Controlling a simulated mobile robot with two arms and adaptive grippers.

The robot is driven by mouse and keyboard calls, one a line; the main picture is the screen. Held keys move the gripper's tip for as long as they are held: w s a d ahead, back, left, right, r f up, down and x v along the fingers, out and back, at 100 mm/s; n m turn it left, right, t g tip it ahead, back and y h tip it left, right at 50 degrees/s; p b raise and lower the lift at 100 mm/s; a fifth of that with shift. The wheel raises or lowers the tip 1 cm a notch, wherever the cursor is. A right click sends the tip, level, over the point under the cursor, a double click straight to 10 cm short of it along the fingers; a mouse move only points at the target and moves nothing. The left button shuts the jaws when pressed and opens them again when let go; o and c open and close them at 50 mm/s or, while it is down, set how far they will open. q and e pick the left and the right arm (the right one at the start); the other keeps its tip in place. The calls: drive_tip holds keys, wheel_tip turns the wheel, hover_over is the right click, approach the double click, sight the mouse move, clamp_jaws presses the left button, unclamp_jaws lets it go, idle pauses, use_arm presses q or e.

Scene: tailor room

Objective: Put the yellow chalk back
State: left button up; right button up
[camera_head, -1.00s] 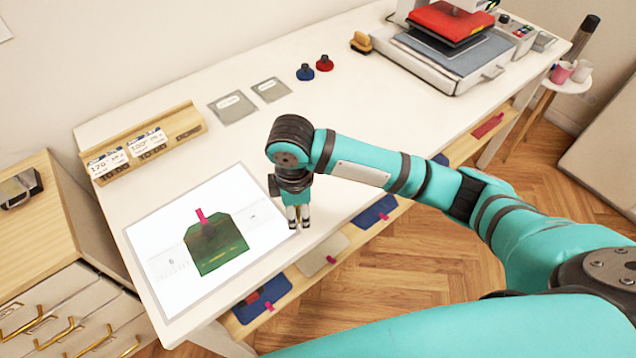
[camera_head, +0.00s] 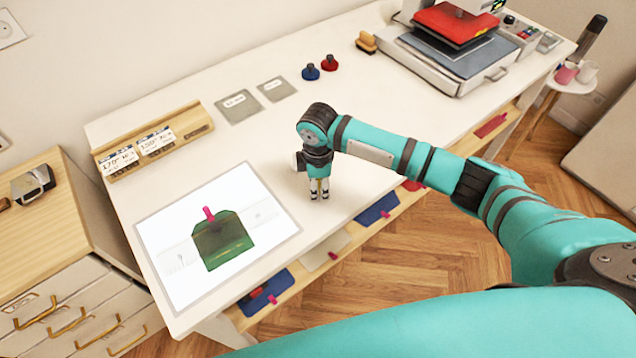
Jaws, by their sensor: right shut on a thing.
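My right gripper (camera_head: 319,192) points down over the white table (camera_head: 400,130), to the right of the lit white panel. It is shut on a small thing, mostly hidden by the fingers. A pale yellow bit shows between them, which looks like the yellow chalk (camera_head: 319,184). A long wooden holder (camera_head: 190,133) with white labels lies at the back left of the table. I cannot make out chalk in it. My left gripper is not in view.
The lit panel (camera_head: 150,240) bears a green piece (camera_head: 222,240) with a pink clip. Two grey squares (camera_head: 238,107) (camera_head: 276,89), a blue knob (camera_head: 310,72) and a red knob (camera_head: 330,63) lie behind. A heat press (camera_head: 455,60) stands far right. The table's middle is clear.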

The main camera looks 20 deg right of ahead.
drive_tip(key=shift+f, duration=0.1)
drive_tip(key=o, duration=0.9)
wheel_tip(320, 180, up, 12)
drive_tip(key=shift+r+b, duration=0.15)
drive_tip(key=shift+b, duration=0.75)
